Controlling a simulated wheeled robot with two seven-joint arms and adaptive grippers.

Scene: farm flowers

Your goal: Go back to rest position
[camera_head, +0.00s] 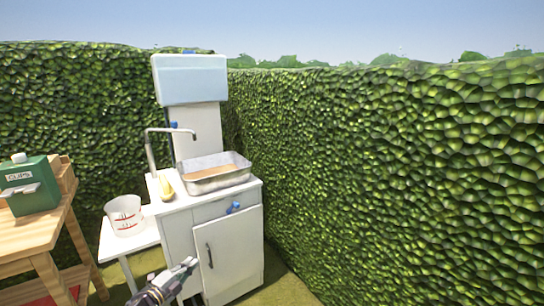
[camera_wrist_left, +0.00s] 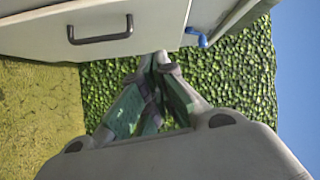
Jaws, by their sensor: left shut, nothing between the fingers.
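My left gripper (camera_head: 188,266) is low in the head view, in front of the white cabinet (camera_head: 234,250). Its fingers are together with nothing between them. The left wrist view also shows the left gripper (camera_wrist_left: 160,60), with its fingertips close to the lower edge of the cabinet front in that picture. I cannot tell whether they touch the cabinet. My right gripper is in neither view.
A marked bucket (camera_head: 125,216) stands on a low white table (camera_head: 128,243). A green box (camera_head: 30,186) rests on a wooden table (camera_head: 30,232). Hedges (camera_head: 400,180) close the right and back.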

